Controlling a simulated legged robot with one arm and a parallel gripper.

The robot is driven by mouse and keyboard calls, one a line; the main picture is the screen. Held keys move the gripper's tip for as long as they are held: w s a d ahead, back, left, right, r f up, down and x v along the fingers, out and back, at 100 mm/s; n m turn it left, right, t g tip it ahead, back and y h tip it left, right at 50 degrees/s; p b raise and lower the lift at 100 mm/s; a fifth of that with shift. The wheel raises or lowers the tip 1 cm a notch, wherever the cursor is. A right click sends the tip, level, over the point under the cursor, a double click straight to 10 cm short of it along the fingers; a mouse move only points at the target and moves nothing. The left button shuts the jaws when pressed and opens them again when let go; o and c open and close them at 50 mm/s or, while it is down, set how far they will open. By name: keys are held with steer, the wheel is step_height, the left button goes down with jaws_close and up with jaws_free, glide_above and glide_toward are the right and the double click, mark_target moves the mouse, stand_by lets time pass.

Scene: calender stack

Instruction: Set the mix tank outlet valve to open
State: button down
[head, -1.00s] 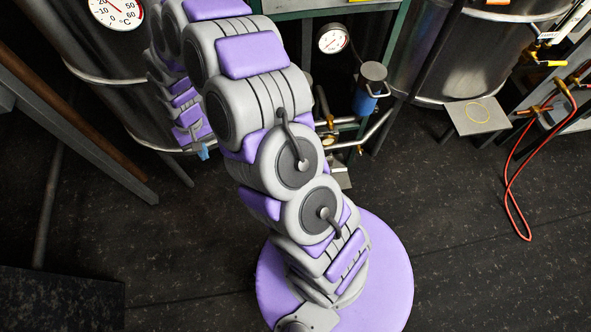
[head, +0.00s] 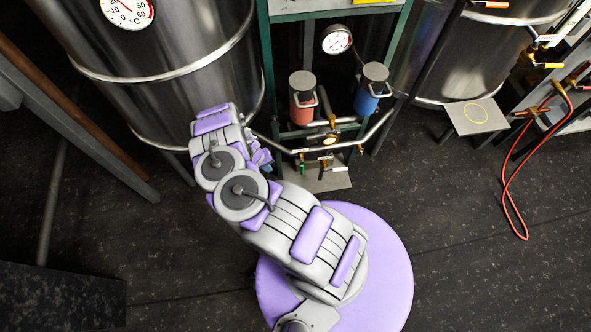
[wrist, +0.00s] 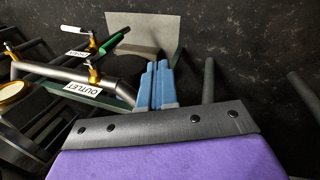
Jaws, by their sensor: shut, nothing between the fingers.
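In the wrist view an OUTLET label (wrist: 82,88) hangs by a grey pipe, with a brass valve body (wrist: 93,73) just above it. I cannot make out how that valve's lever is turned. My gripper (wrist: 157,84) has blue fingers, shut and empty, to the right of the label and apart from the valve. In the head view my arm bends toward the pipework at the foot of the frame, and the fingers are hard to make out there. The steel tank (head: 185,95) with a dial thermometer stands behind my arm; its lower part is partly hidden.
A green-handled valve (wrist: 113,42) sits beyond the OUTLET label. Red (head: 302,103) and blue (head: 368,95) canisters and a pressure gauge (head: 337,39) are above the pipes. A red hose (head: 512,185) hangs at right. Dark floor (head: 460,260) is clear in front.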

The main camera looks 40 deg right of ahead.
mark_target(302, 168)
steer(key=s+d+f+b, duration=0.4)
steer(key=d+f, duration=0.7)
steer(key=shift+s+d+f+h, duration=0.3)
steer(key=shift+d+f+h, duration=0.1)
steer(key=shift+a, duration=0.15)
steer(key=shift+s, duration=0.1)
